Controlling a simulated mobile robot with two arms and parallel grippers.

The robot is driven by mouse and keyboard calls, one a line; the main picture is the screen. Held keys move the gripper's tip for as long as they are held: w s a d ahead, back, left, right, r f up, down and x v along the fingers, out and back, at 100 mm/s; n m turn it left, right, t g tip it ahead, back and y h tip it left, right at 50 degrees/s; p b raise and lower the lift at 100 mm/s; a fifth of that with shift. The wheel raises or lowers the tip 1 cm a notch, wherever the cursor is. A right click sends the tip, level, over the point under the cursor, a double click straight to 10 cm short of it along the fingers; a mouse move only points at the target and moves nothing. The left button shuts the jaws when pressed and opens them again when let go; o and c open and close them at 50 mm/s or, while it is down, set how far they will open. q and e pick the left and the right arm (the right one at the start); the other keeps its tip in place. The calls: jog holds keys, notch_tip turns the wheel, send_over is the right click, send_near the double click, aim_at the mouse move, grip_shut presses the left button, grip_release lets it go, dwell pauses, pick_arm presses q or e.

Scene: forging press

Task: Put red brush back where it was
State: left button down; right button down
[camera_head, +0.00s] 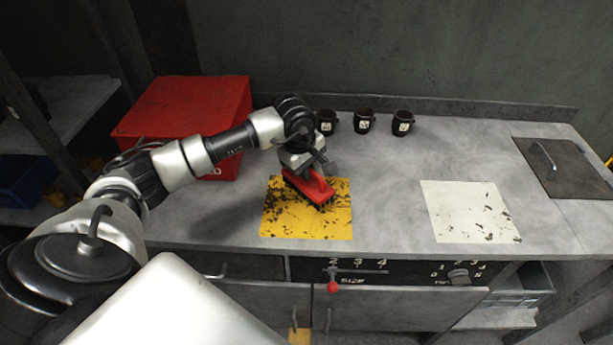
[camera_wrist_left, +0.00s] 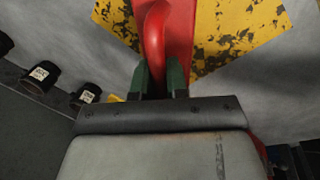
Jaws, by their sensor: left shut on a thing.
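The red brush (camera_head: 311,188) has a red body and handle with dark bristles below. My left gripper (camera_head: 310,172) is shut on its handle, over the worn yellow mat (camera_head: 278,229) on the counter. In the left wrist view, the red handle (camera_wrist_left: 155,38) lies between the green-tipped fingers of my left gripper (camera_wrist_left: 161,80), with the yellow mat (camera_wrist_left: 255,32) behind it. I cannot tell whether the bristles touch the mat. My right gripper is not in view.
Three dark mugs (camera_head: 363,122) stand at the back of the counter. A red box (camera_head: 192,108) stands at the left behind my arm. A worn white mat (camera_head: 467,211) lies at the right, empty. A lidded hatch (camera_head: 567,166) is at the far right. Grey counter between the mats is clear.

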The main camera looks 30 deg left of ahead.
pick_arm(q)
notch_tip(320, 180, down, 3)
jog(key=shift+f+p, duration=0.2)
jog(key=shift+p, duration=0.4)
jog(key=shift+f, duration=0.3)
jog(key=c, duration=1.1)
grip_release()
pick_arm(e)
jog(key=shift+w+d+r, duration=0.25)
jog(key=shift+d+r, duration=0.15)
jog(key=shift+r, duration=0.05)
